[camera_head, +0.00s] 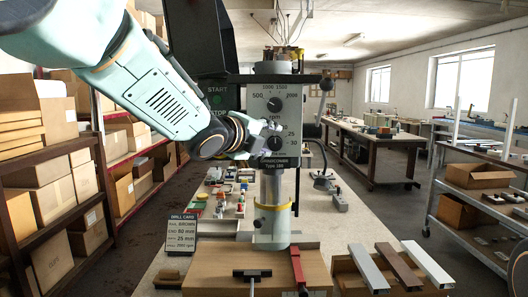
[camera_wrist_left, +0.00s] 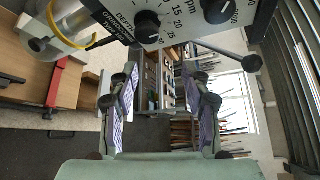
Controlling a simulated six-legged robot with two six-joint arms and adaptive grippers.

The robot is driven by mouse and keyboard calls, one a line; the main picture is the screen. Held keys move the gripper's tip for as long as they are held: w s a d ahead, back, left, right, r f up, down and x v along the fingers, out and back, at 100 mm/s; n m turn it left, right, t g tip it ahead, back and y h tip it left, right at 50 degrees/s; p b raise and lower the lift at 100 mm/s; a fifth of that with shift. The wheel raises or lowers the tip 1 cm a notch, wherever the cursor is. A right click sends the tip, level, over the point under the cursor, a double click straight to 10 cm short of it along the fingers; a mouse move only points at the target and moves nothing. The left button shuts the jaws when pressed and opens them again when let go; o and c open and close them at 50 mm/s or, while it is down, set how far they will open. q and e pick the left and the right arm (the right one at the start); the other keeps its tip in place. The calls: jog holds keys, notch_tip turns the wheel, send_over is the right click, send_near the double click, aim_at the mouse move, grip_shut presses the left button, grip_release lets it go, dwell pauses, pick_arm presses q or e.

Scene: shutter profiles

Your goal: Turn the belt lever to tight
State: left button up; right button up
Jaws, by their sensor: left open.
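The drill press (camera_head: 275,88) has a grey front panel with an rpm dial (camera_head: 272,96) and a depth dial (camera_head: 275,143). A lever with a black ball knob (camera_head: 326,85) sticks out at the panel's right side. It also shows in the left wrist view as a thin rod ending in a black ball (camera_wrist_left: 252,63). I cannot read a tight or loose mark by it. My left gripper (camera_head: 246,140) is in front of the panel's lower left part. In the left wrist view its two fingers (camera_wrist_left: 163,88) are apart and empty, below the panel. My right gripper is not in view.
A drill card (camera_head: 183,231) stands on the bench left of the yellow-banded column. A wooden board (camera_head: 215,272) with a red bar (camera_head: 298,268) lies in front. Metal profiles (camera_head: 398,268) rest at right. Box shelves (camera_head: 50,190) stand at left, a cart (camera_head: 480,195) at right.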

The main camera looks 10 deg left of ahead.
pick_arm(q)
jog(key=shift+s+a+f+n, duration=0.1)
jog(key=shift+a+f+n, duration=0.15)
jog(key=shift+f, duration=0.3)
jog(key=shift+a+f+n, duration=0.25)
jog(key=shift+f, duration=0.3)
